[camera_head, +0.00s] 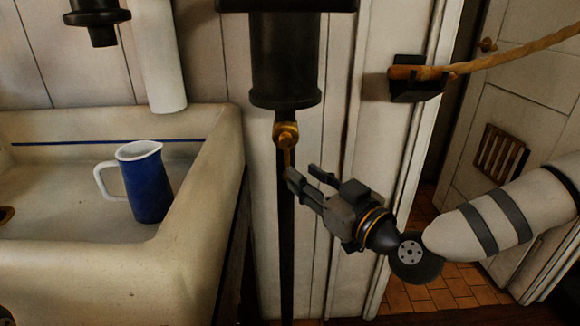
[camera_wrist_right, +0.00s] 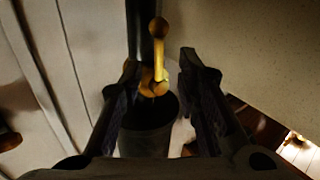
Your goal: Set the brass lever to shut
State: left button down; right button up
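The brass lever (camera_head: 286,142) is on the dark vertical pipe, just below a black cylinder (camera_head: 285,60). In the head view it hangs down from its round boss. It also shows in the wrist view (camera_wrist_right: 159,60), lying along the gap between the fingers. My right gripper (camera_head: 303,173) reaches in from the right, its fingertips close to the lever's lower end. Its two fingers (camera_wrist_right: 160,65) stand apart, one on each side of the lever in the wrist view. I cannot tell whether either finger touches it. My left gripper is not in view.
A cream sink (camera_head: 205,205) with a blue and white jug (camera_head: 149,185) stands to the left. The dark pipe (camera_head: 287,240) continues down below the lever.

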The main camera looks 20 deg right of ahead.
aim_at(289, 164)
jog(key=x, duration=0.5)
jog(key=shift+w, duration=0.4)
grip_shut()
